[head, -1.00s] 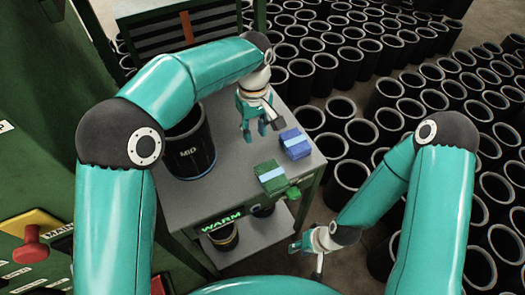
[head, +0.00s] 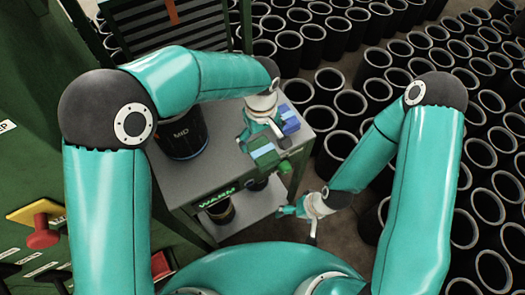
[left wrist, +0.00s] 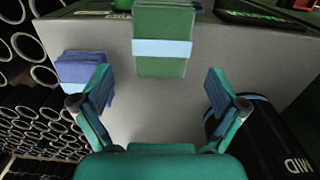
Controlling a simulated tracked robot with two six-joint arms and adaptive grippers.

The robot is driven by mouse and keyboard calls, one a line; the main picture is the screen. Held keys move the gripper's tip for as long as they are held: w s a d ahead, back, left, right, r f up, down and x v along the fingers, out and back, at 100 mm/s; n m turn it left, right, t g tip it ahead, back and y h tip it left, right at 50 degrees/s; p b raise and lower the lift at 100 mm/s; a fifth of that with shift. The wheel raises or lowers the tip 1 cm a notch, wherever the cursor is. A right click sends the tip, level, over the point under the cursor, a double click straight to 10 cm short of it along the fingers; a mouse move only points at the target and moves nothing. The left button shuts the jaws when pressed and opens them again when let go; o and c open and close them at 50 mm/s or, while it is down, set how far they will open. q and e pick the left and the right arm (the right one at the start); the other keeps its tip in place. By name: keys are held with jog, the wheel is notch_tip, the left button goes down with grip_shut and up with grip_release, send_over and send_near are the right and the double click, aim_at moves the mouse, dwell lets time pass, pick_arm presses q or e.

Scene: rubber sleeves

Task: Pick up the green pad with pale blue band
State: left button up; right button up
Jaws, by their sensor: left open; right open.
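The green pad with pale blue band (head: 264,155) lies on the grey cart top near its front edge. In the left wrist view the green pad (left wrist: 163,20) is ahead of the fingertips, in line with the gap between them. My left gripper (head: 260,137) is open over the cart, just behind the pad in the head view; its spread fingers (left wrist: 158,92) have nothing between them. A blue pad with a pale band (head: 289,117) lies close by; in the left wrist view the left finger partly covers it. My right gripper (head: 299,215) is open and empty, lower, off the cart's right side.
A black sleeve marked MID (head: 181,133) stands on the cart top (head: 215,135). A green knob (head: 285,167) and a WARM sign (head: 216,198) are at the cart's front. Many black sleeves (head: 345,105) stand on the floor to the right.

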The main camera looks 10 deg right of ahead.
aim_at(263, 151)
pick_arm(q)
jog(key=shift+s+f, duration=0.3)
jog(key=shift+f, duration=0.2)
jog(key=f, duration=0.1)
jog(key=f+p, duration=0.1)
jog(key=f, duration=0.1)
jog(key=shift+s+d+f, duration=0.15)
jog(key=shift+s+f, duration=0.1)
jog(key=shift+s, duration=0.05)
jog(key=shift+f, duration=0.4)
jog(key=shift+c, duration=0.2)
jog(key=c, duration=1.2)
jog(key=shift+r, duration=0.1)
